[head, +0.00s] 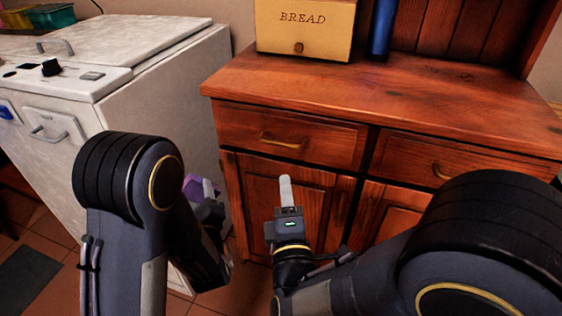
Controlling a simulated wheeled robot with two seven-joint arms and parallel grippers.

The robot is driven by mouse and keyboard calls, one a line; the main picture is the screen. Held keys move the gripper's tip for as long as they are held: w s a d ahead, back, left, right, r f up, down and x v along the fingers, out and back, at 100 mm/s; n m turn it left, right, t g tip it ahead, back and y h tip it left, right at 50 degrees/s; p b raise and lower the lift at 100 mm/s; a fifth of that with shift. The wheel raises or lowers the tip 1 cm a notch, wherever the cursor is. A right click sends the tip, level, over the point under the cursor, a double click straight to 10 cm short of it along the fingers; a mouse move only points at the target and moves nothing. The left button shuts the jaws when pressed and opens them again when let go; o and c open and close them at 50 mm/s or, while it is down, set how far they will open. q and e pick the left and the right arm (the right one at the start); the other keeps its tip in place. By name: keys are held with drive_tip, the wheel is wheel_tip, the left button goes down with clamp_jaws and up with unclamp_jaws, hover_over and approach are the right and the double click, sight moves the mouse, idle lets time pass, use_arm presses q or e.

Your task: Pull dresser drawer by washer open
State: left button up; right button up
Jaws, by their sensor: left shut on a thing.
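The wooden dresser (450,90) stands right of the white washer (165,110). Its left drawer (335,148), nearer the washer, is shut and has a brass handle (283,142). My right gripper (286,180) points up in front of the door below this drawer, below the handle in the picture and apart from it. Only one pale finger shows clearly, so its opening cannot be told. My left gripper (208,188) is by the dresser's left front corner, shut on a purple thing (194,189) that is mostly hidden.
A bread box (305,30) and a blue object (382,28) stand on the dresser top. A second drawer (455,165) is at the right, also shut. Cabinet doors (285,175) lie below. A narrow floor gap separates washer and dresser.

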drive_tip(key=b, duration=0.2)
approach(281, 150)
drive_tip(key=w+r, duration=0.1)
drive_tip(key=r, duration=0.1)
drive_tip(key=w+r, duration=0.3)
drive_tip(key=r, duration=0.1)
drive_tip(key=shift+w+a, duration=0.4)
clamp_jaws()
